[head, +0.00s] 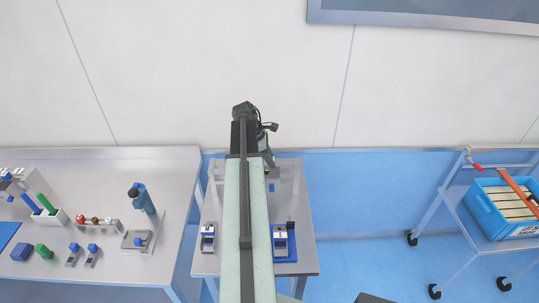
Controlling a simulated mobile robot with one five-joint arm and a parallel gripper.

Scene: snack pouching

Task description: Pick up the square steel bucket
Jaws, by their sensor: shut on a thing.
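My pale green arm runs from the bottom of the head view up over the middle table. My gripper (266,148) is at its far end, near the wall and above the back of that table. It shows only as a small dark shape, largely hidden by the arm. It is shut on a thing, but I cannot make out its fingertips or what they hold. I cannot pick out the square steel bucket for sure in this view.
The middle table (307,240) bears small blue-and-steel devices (280,240) (208,238). A left bench (120,268) holds a blue microscope-like device (141,200), green items and several small fixtures. At the right, a cart (447,190) carries a blue crate (483,210). Blue floor lies between.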

